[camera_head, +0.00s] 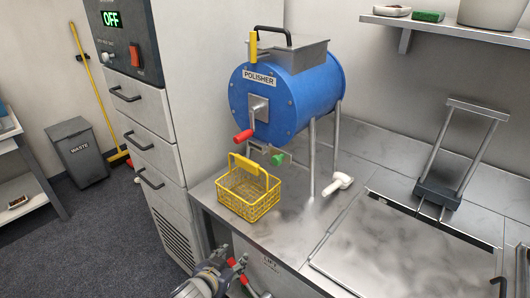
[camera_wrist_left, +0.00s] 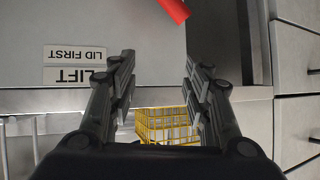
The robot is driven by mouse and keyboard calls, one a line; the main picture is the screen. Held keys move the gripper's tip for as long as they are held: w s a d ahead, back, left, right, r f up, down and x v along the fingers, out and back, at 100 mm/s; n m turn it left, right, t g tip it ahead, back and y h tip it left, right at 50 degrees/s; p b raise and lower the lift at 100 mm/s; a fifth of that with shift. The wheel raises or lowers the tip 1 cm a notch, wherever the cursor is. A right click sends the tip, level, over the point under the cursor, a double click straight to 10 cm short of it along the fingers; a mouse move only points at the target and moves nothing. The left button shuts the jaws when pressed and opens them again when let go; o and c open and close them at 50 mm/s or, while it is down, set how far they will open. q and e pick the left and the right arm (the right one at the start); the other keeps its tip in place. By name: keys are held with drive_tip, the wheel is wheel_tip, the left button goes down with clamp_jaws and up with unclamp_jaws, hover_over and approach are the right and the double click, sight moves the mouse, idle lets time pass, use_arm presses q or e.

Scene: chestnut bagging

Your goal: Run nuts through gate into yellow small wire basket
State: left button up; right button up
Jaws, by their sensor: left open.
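The yellow small wire basket (camera_head: 247,192) stands upright on the steel counter below the front of the blue polisher (camera_head: 287,98), and I see no nuts in it. A green-handled gate (camera_head: 280,158) sits under the drum, just above and right of the basket. A red crank handle (camera_head: 243,136) sticks out of the drum's front. My left gripper (camera_head: 234,268) is low in front of the counter's edge, apart from the basket. In the left wrist view the gripper (camera_wrist_left: 158,75) is open and empty, with the basket (camera_wrist_left: 168,126) partly hidden between its fingers. My right gripper is not seen.
A white scoop-like object (camera_head: 338,184) lies on the counter right of the basket. A steel lid (camera_head: 405,245) and a press-like frame (camera_head: 455,160) take up the right side. The drawer cabinet (camera_head: 155,140) stands close on the left. Counter around the basket's front is clear.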

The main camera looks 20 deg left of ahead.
use_arm(q)
drive_tip(key=w+r+m+t+h, duration=0.15)
drive_tip(key=w+r+t, duration=0.4)
drive_tip(key=r, duration=0.75)
drive_tip(key=m+h+p, duration=0.1)
drive_tip(key=m+h, duration=0.1)
drive_tip(key=h, duration=0.3)
approach(275, 161)
drive_tip(key=p+x, duration=0.2)
drive_tip(key=x, duration=0.5)
drive_tip(key=shift+w+r, duration=0.1)
drive_tip(key=shift+w, duration=0.1)
drive_tip(key=shift+x, duration=0.85)
drive_tip(key=shift+c, duration=0.6)
drive_tip(key=c, duration=0.9)
drive_tip(key=shift+p, duration=0.3)
clamp_jaws()
